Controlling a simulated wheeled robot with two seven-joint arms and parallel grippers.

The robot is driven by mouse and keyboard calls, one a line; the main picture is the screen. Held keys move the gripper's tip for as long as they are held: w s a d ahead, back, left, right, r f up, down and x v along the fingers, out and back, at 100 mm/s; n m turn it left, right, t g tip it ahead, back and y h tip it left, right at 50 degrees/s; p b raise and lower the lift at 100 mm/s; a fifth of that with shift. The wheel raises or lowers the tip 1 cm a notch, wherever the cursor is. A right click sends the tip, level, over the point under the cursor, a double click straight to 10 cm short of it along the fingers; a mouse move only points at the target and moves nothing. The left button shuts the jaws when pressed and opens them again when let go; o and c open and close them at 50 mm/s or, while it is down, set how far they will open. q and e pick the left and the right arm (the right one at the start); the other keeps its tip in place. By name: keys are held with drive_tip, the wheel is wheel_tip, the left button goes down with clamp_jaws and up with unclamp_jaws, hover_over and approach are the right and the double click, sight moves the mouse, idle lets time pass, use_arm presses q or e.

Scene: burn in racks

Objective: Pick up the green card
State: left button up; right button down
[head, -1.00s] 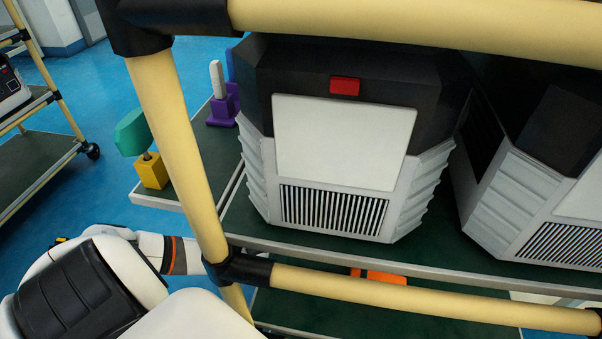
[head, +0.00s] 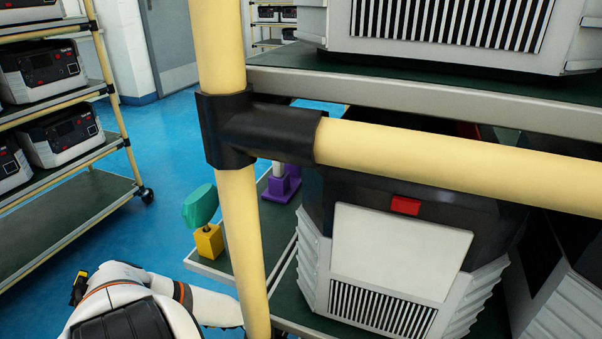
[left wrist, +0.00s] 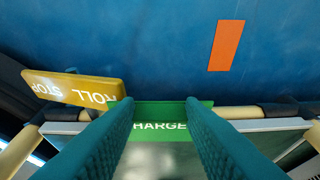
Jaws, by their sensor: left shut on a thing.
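The green card (left wrist: 160,126), with white lettering reading "CHARGE", shows in the left wrist view at the edge of a rack shelf. My left gripper (left wrist: 158,103) has its two teal fingers on either side of the card's middle and is shut on it. Card edges show beyond both fingers. In the head view my left arm comes in at the lower left, and its gripper and the green card are hidden there. My right gripper is in neither view.
A yellow "ROLL STOP" tag (left wrist: 73,89) is left of the card. A cream rack post (head: 241,245) and rail (head: 440,163) stand close in front. Boxy units (head: 400,255) fill the shelves. Blue floor is open between the racks, with an orange floor mark (left wrist: 225,46).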

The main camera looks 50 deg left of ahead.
use_arm(q)
drive_tip(key=s+a+b, duration=0.1)
drive_tip(key=s+a, duration=0.4)
drive_tip(key=a, duration=0.4)
drive_tip(key=s+a+b, duration=0.1)
drive_tip(key=s+a, duration=0.4)
drive_tip(key=a, duration=0.5)
